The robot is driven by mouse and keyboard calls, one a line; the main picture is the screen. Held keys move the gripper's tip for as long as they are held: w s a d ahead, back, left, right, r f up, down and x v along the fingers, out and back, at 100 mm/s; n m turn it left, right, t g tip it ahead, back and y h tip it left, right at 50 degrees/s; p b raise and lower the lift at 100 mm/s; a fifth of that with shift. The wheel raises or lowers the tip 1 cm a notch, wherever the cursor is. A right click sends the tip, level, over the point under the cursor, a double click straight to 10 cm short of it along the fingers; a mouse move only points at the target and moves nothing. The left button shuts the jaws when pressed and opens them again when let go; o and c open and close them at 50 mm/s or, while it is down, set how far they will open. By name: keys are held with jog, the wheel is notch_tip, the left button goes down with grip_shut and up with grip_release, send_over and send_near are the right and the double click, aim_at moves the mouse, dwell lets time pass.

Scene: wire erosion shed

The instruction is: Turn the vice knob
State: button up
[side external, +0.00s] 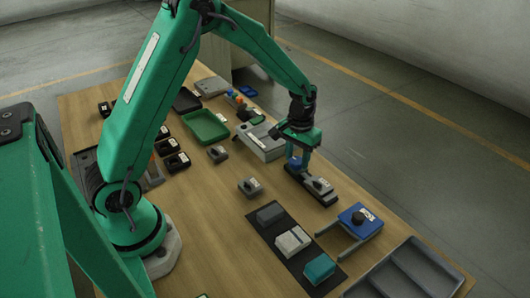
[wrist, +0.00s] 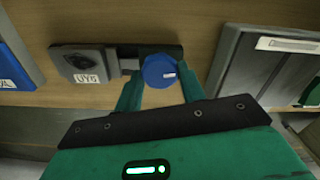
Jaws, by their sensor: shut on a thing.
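The blue round vice knob (wrist: 159,71) sits at one end of a dark bar-like base (wrist: 128,51) in the wrist view. A grey block with a round dark top and a white label (wrist: 82,66) sits at the base's other end. In the side view the vice (side external: 318,186) lies near the table's far right edge, and the blue knob (side external: 295,161) shows under my gripper (side external: 299,158). My gripper (wrist: 160,88) is shut on the knob, one green finger on each side. The fingers' contact with the knob is partly hidden in the side view.
A grey box (side external: 262,141) stands close beside my gripper. A blue block with a black knob and grey prongs (side external: 359,219) lies on the vice's other side. A dark mat (side external: 272,232) with several blocks, a grey tray (side external: 405,272) and a green tray (side external: 205,126) share the table.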

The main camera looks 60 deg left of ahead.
aim_at(297, 160)
jog(key=m, duration=0.6)
jog(key=shift+m, duration=0.3)
jog(key=m, duration=0.6)
jog(key=shift+s+m, duration=0.1)
jog(key=shift+m, duration=0.2)
jog(key=o, duration=1)
jog(key=shift+c, duration=0.2)
jog(key=shift+r, duration=0.15)
notch_tip(297, 160, up, 6)
jog(key=shift+r, duration=0.8)
